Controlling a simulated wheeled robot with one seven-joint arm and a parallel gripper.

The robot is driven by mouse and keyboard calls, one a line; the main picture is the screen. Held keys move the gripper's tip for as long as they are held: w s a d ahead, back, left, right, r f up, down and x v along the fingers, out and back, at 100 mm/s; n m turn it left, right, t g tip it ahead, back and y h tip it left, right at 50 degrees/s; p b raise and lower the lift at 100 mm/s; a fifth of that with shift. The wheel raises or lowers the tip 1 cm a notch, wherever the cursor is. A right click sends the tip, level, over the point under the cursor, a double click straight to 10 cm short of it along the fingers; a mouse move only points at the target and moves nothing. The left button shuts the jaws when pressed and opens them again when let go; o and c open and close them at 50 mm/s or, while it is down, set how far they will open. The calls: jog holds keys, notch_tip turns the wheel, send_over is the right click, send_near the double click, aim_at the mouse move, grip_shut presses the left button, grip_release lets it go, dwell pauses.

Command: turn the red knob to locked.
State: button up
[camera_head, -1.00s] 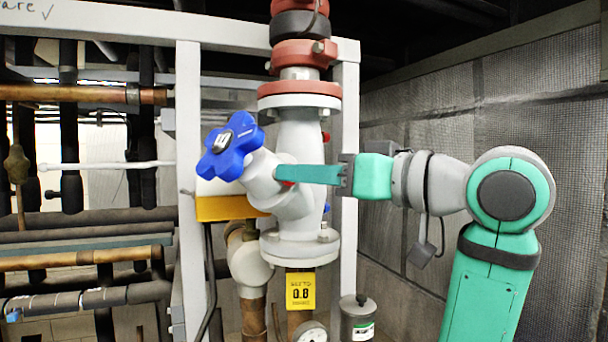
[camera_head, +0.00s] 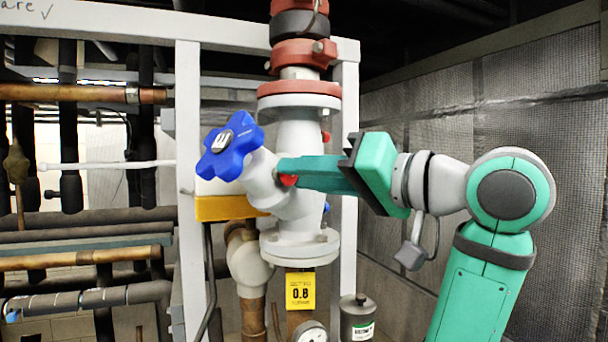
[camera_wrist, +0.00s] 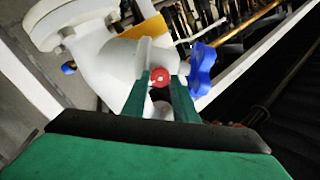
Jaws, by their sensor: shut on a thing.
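The red knob (camera_head: 288,180) is a small red piece on the side of the white valve body (camera_head: 300,210). In the wrist view the red knob (camera_wrist: 160,78) shows between the two green fingertips, with a small mark on its face. My gripper (camera_head: 290,172) reaches in from the right and is shut on the knob, with its fingers tilted in the head view. In the wrist view my gripper (camera_wrist: 160,90) has one finger on each side of the knob. Which setting the knob points to cannot be read.
A blue star-shaped handwheel (camera_head: 230,146) sits just left of the knob and close to my fingertips. A yellow tag (camera_head: 300,291) and a gauge (camera_head: 309,332) are below. A white frame post (camera_head: 348,240) stands behind my gripper. Mesh-covered wall panels are at right.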

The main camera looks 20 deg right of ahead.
jog(key=shift+s+d, duration=0.1)
jog(key=o, duration=1.1)
jog(key=shift+c, duration=0.2)
jog(key=v, duration=1)
jog(key=shift+s+d, duration=0.2)
jog(key=shift+s, duration=0.15)
